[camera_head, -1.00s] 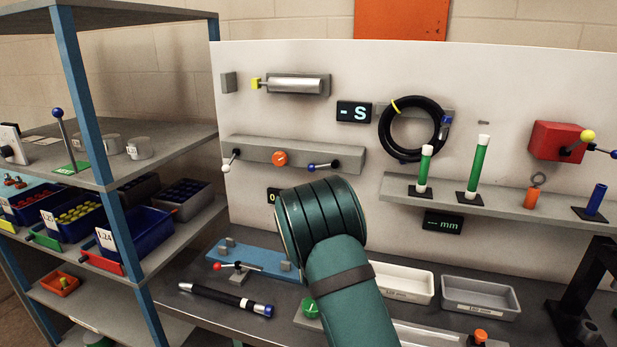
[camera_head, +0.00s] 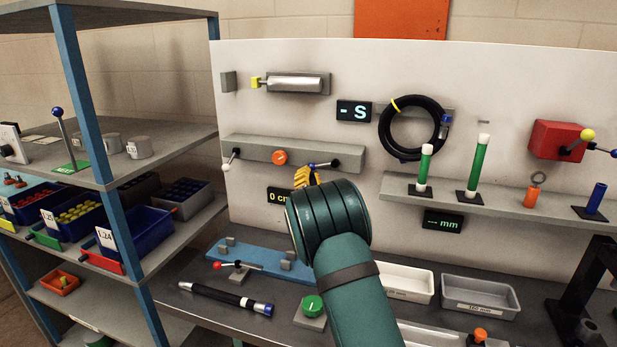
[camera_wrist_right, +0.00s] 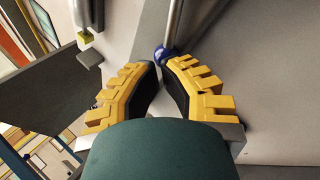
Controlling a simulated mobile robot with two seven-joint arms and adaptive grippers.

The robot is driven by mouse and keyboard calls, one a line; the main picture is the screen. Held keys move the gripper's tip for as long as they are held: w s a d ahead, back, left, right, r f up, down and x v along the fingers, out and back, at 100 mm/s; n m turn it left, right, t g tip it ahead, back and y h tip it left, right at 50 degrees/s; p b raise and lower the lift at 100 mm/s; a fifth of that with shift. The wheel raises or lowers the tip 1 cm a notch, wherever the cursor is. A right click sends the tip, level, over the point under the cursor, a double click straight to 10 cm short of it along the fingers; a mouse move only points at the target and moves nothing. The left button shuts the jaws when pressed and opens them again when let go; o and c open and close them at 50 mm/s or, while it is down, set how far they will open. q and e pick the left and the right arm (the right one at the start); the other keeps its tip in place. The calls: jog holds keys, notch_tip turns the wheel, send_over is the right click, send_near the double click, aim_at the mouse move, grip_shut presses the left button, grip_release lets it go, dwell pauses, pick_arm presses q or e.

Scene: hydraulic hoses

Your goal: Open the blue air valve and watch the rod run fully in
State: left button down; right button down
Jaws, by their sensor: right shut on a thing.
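The blue air valve is a short lever with a blue ball (camera_head: 312,166) at the right end of the grey valve bar (camera_head: 250,149) on the white panel. My right gripper (camera_head: 305,177) has its yellow fingers at this ball, its arm covering the area below. In the right wrist view the blue ball (camera_wrist_right: 165,55) sits at the fingertips (camera_wrist_right: 163,66), which are shut on it. Above, the silver cylinder (camera_head: 294,84) has a yellow rod end (camera_head: 255,82) at its left with a short piece of rod showing. My left gripper is not in view.
A white-balled lever (camera_head: 228,163) and an orange knob (camera_head: 280,158) share the valve bar. A display (camera_head: 280,197) below is partly hidden by my arm. A coiled black hose (camera_head: 411,127) hangs to the right. The panel around the cylinder is clear.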

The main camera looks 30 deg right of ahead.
jog(key=m+b, duration=0.1)
jog(key=r+m+h+b, duration=0.1)
jog(key=shift+w+h+b, duration=0.3)
jog(key=shift+w+b, duration=0.05)
jog(key=shift+b, duration=0.05)
jog(key=shift+r+m, duration=0.3)
jog(key=shift+r, duration=0.05)
